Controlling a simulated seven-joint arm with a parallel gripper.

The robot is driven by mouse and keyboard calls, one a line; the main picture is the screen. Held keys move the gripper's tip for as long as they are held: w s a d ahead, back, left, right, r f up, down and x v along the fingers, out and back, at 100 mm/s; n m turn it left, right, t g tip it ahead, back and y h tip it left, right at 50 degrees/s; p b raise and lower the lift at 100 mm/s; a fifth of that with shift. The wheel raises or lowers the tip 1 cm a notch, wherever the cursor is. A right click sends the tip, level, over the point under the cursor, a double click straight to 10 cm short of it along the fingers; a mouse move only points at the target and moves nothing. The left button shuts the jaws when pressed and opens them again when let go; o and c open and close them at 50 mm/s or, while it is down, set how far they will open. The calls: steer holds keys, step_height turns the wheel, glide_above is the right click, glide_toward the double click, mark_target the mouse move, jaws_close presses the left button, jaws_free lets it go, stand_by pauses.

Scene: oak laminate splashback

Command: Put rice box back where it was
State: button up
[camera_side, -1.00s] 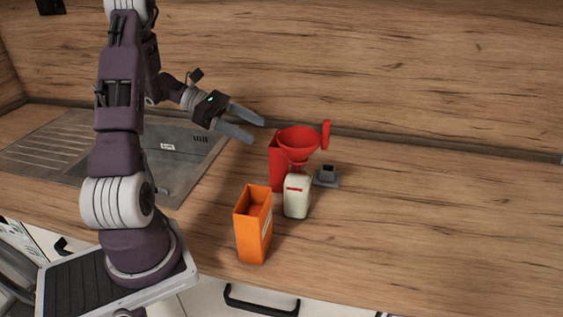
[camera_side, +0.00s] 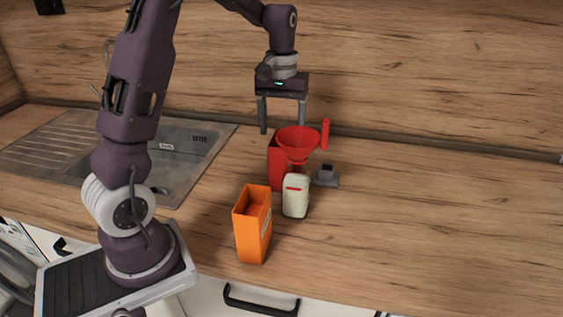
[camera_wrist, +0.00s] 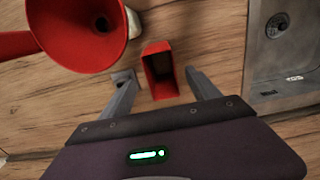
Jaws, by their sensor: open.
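No label readable here tells me which container is the rice box. A tall red open-topped box (camera_side: 275,165) stands upright on the counter, partly hidden by a red funnel (camera_side: 298,138) in the side view. An orange open-topped box (camera_side: 251,228) stands upright near the front edge. A small white container with a red mark (camera_side: 296,197) stands between them. My gripper (camera_side: 283,128) is open and empty, pointing down above and behind the red box. In the wrist view, the red box (camera_wrist: 158,72) appears between my spread fingers (camera_wrist: 158,76), with the funnel (camera_wrist: 85,28) to its left.
A small grey object (camera_side: 327,178) sits just right of the funnel. The metal sink (camera_side: 190,165) is at the left. The wooden splashback (camera_side: 430,70) rises behind. The counter's right side (camera_side: 450,230) is clear.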

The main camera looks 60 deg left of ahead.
mark_target(282, 160)
steer(key=f, duration=1)
steer(key=shift+w+a+f, duration=0.15)
steer(key=shift+a+f, duration=0.1)
steer(key=shift+a, duration=0.05)
jaws_close()
